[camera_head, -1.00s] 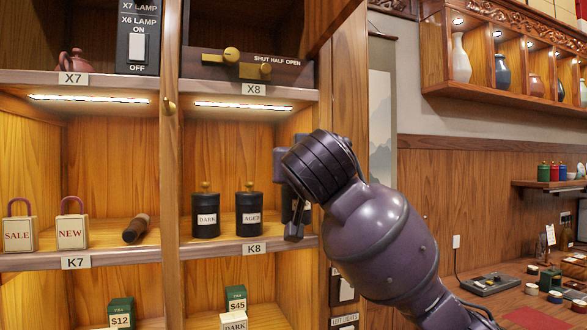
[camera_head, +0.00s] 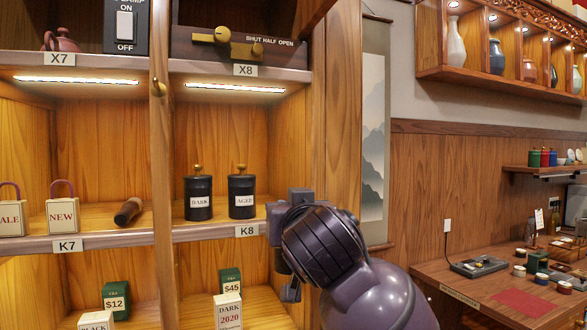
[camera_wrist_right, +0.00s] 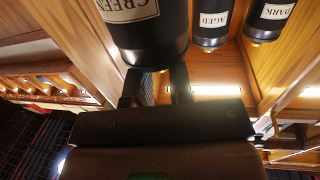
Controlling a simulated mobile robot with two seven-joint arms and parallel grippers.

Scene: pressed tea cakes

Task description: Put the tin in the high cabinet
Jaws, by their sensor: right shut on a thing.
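My right gripper (camera_head: 281,238) is in front of the right edge of shelf K8 in the head view. In the right wrist view, its fingers (camera_wrist_right: 155,86) are shut on a black tin (camera_wrist_right: 150,38) with a white label reading GREEN. In the head view the held tin is hidden behind my wrist. A DARK tin (camera_head: 198,198) and an AGED tin (camera_head: 242,197), both black with brass knobs, stand upright on shelf K8. The upper compartment X8 (camera_head: 245,70) has a dark panel marked SHUT HALF OPEN (camera_head: 265,42). My left gripper is out of view.
Shelf K7 holds SALE (camera_head: 10,217) and NEW (camera_head: 63,214) boxes and a dark roll (camera_head: 128,211). Priced boxes (camera_head: 116,300) stand below. A teapot (camera_head: 60,40) sits at X7. A wooden post (camera_head: 163,150) divides the bays. A counter (camera_head: 480,305) is at right.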

